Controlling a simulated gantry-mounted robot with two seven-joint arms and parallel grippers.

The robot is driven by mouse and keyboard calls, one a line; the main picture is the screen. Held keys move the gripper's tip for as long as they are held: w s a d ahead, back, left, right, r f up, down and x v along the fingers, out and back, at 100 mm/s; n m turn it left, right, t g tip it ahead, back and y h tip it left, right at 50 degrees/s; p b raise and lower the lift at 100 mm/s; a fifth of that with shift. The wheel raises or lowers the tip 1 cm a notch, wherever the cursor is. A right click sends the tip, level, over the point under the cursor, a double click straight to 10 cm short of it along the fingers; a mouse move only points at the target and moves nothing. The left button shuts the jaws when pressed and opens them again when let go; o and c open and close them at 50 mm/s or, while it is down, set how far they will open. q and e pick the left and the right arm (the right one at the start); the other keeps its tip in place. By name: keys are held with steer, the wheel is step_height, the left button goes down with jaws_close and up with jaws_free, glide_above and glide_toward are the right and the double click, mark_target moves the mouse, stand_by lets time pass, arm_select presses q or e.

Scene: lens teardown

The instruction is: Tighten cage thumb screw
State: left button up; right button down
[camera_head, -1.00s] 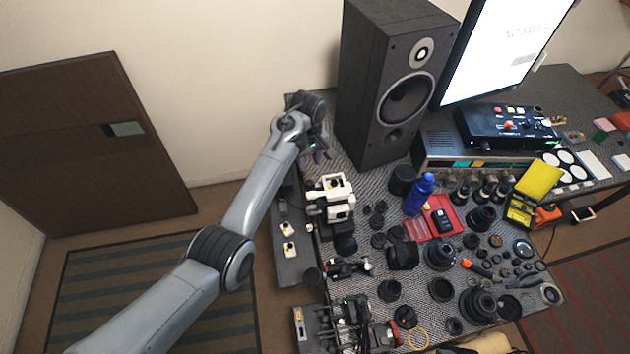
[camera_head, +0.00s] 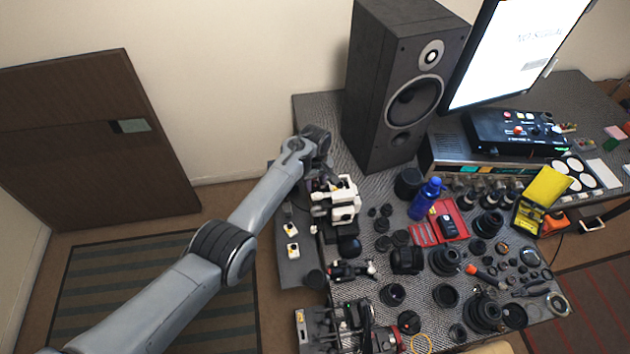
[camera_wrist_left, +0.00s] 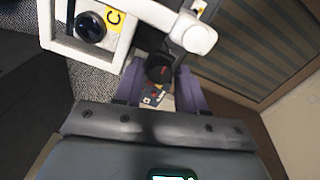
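The white cage rig (camera_head: 345,190) stands at the left edge of the table. In the left wrist view its white frame (camera_wrist_left: 128,45) fills the upper left, with a dark round part and a yellow "C" label. A black knob (camera_wrist_left: 158,70) with reddish marks, apparently the cage thumb screw, shows beside a white clamp (camera_wrist_left: 195,36). My left gripper (camera_head: 316,184) is at the rig's far left side. In its wrist view, the purple fingers (camera_wrist_left: 160,85) are apart on either side of the knob, with visible gaps; contact is unclear. My right gripper is not in view.
A tall black speaker (camera_head: 400,85) stands behind the rig. Several lenses, a blue bottle (camera_head: 424,198) and a red tray (camera_head: 460,215) crowd the table to the right. A small black rig (camera_head: 352,270) and a larger mechanical rig (camera_head: 335,328) stand nearer the front.

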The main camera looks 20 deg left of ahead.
arm_select(q)
jaws_close()
steer(key=shift+r+m, duration=0.1)
steer(key=shift+m, duration=0.3)
steer(key=shift+m+p, duration=0.4)
steer(key=shift+m, duration=0.6)
steer(key=m, duration=0.3)
steer(key=shift+m, duration=0.3)
steer(key=m, duration=1.1)
steer(key=shift+m, duration=0.4)
